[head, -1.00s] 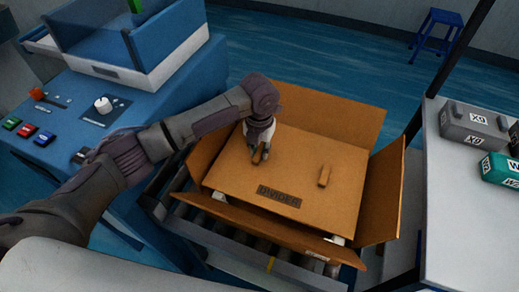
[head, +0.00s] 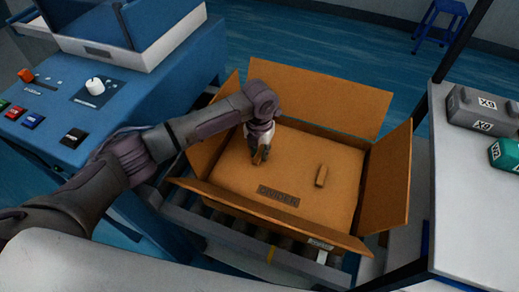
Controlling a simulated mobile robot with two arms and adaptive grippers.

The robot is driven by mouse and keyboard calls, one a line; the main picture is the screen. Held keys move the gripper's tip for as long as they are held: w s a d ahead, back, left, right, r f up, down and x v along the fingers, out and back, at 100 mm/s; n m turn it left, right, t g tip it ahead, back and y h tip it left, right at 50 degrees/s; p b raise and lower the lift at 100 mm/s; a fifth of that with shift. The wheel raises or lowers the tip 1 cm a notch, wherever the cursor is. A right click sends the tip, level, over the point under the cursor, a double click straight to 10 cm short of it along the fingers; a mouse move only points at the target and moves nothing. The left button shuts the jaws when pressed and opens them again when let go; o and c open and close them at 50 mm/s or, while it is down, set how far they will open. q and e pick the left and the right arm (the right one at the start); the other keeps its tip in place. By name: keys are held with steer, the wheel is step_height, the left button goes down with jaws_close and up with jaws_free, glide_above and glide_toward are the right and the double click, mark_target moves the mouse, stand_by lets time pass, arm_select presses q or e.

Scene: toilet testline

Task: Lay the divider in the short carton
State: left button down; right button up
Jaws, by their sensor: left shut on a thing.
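The divider (head: 285,170) is a flat brown cardboard sheet with a dark label on its near side and two upright tabs. It lies inside the walls of the open short carton (head: 387,180), its edges close to the walls. I cannot tell whether it rests on what is below, which it hides. The carton's flaps stand open around it. My left gripper (head: 259,157) is shut on the divider's left tab. The right tab (head: 321,176) is free. My right gripper is not in view.
The carton stands on a roller conveyor (head: 225,222). A blue machine with buttons and a white knob (head: 95,86) is at the left. A pale table (head: 470,190) at the right holds grey (head: 480,108) and green cases. A blue stool (head: 440,24) stands far back.

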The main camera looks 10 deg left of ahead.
arm_select(q)
steer(key=shift+f, duration=0.3)
stand_by(0.5)
steer(key=c, duration=0.9)
jaws_free()
steer(key=shift+c, duration=0.2)
